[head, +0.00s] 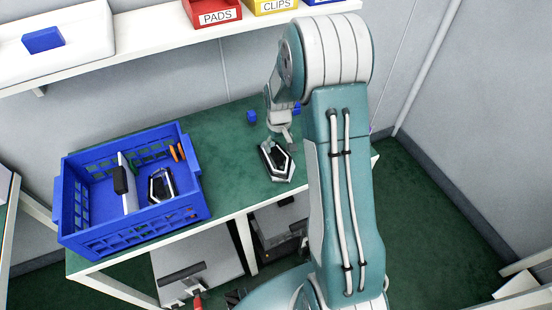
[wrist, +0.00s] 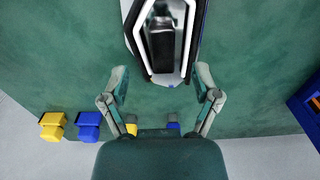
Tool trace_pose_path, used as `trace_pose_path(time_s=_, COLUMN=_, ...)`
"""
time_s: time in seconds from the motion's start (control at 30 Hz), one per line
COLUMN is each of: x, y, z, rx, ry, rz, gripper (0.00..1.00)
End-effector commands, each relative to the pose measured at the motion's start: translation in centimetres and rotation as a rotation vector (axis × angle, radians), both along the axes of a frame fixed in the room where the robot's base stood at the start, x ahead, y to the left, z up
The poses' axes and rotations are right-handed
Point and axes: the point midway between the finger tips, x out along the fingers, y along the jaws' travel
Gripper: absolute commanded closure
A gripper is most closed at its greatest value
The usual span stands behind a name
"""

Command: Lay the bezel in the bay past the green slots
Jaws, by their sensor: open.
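A black-and-white angular bezel (head: 268,161) lies on the green tabletop, right of the blue crate. In the wrist view the bezel (wrist: 188,42) lies ahead of my gripper, a dark block within its frame outline. My gripper (wrist: 161,82) is open and empty, its fingertips spread just short of the bezel's near end. In the head view my gripper (head: 280,124) hangs behind the bezel. The blue crate (head: 140,234) has a pale upright divider (head: 129,190) with a black block on it. Small orange and green pieces (head: 176,152) show at its far right; the slots are unclear.
A similar black-and-white part (head: 161,185) stands in the crate's right bay; the left bay looks empty. Blue and yellow blocks (wrist: 70,125) lie at the table's wall edge. A shelf with a red PADS bin (head: 213,13) and a yellow CLIPS bin (head: 272,5) hangs above.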

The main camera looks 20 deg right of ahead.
Motion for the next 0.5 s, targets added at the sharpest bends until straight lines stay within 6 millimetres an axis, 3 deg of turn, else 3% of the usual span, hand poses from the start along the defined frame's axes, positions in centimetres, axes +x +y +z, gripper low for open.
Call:
trace_pose_path(time_s=0.3, x=0.0, y=0.6, z=-4.4, rx=0.0, ry=0.003, rz=0.0, gripper=0.2)
trace_pose_path(time_s=0.5, x=0.0, y=0.6, z=-5.3, rx=-0.001, ry=0.001, rz=0.0, gripper=0.2)
